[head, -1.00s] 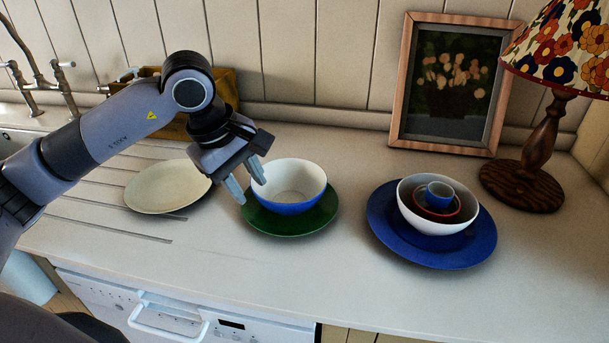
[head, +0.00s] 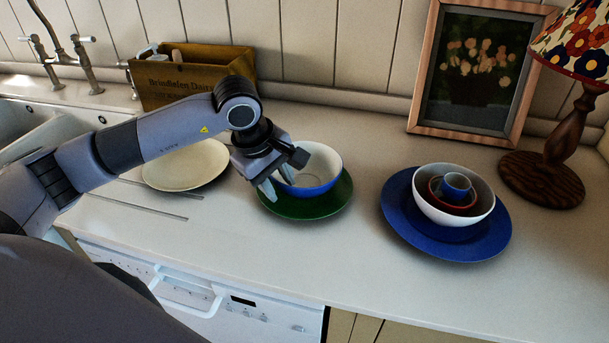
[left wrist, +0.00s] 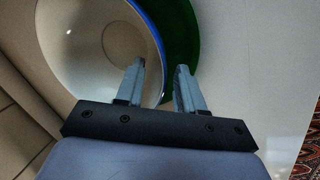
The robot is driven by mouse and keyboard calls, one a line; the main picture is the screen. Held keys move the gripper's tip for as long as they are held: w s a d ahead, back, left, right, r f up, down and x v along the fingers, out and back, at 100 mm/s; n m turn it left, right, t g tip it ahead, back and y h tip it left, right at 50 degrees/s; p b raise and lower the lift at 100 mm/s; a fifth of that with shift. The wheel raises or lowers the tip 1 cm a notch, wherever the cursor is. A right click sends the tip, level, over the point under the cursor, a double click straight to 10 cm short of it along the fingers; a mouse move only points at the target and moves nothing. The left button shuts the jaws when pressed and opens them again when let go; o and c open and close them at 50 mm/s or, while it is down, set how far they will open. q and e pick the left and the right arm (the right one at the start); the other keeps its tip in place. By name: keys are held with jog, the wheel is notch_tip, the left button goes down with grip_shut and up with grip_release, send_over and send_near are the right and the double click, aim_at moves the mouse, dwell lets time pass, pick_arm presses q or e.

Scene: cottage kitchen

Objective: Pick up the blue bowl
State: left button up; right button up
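The blue bowl (head: 322,187), blue outside and white inside, stands upright on a dark green plate (head: 335,204) in the middle of the counter. My left gripper (head: 278,186) is at the bowl's left rim, pointing down. In the left wrist view the open fingers (left wrist: 160,65) straddle the blue rim, one over the white inside of the bowl (left wrist: 95,45) and one outside over the green plate (left wrist: 181,40). Gaps show between the fingers and the bowl wall. My right gripper is in no view.
A cream plate (head: 185,168) lies left of the bowl, behind my arm. A blue plate (head: 480,244) with a stack of nested bowls (head: 430,203) stands to the right. A wooden crate (head: 165,90), picture frame (head: 415,122) and lamp (head: 545,175) stand behind. The front counter is clear.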

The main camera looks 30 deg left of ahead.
pick_arm(q)
grip_shut()
jog(key=shift+r, duration=0.1)
